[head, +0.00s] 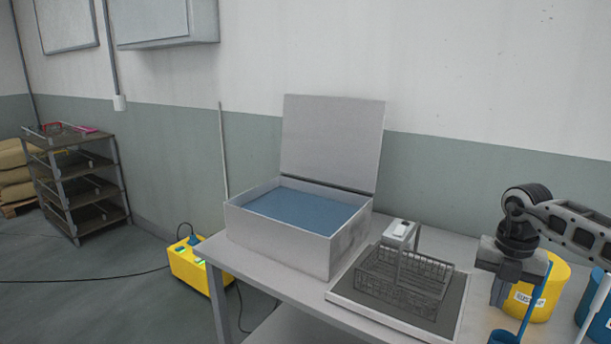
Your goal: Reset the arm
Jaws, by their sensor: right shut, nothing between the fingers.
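My right gripper (501,290) comes in from the right on a dark jointed arm. It points down, shut and empty, above the right part of the table, in front of a yellow bucket (549,291). My left gripper is not in view. The ultrasonic tank (277,247) stands on the table with its lid (333,142) raised upright and blue liquid (304,207) inside. A wire basket (401,287) sits on a dark tray (452,325) to the right of the tank.
A small grey-white device (400,230) stands behind the basket. A blue bucket (597,308) is at the right edge, and a blue ladle (505,337) is below my gripper. On the floor are a yellow box (190,268) with a cable and a shelf rack (75,185).

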